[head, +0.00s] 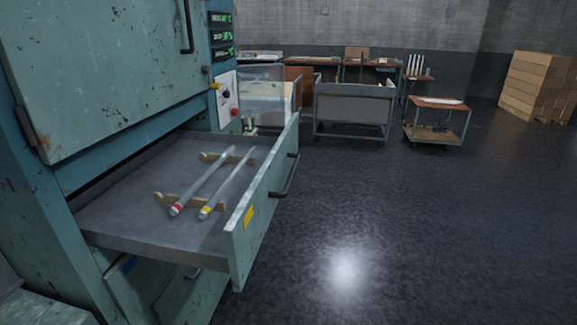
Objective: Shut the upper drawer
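The upper drawer (150,238) is pulled well out of the teal, worn cabinet (65,183). Its teal front panel (262,215) faces right and carries a dark bar handle (289,178) and a yellow label. Inside the drawer, two glass tubes lie side by side across wooden rests (172,199). One tube (203,181) has a red-marked end, the other tube (228,182) a yellow-marked end. My gripper is not in view.
Below the open drawer is another teal front (150,290), partly hidden. A control panel (227,102) with buttons is on the cabinet's side. A grey bin cart (352,107), a small trolley (437,122) and stacked cartons (537,84) stand farther back. The floor right of the drawer is clear.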

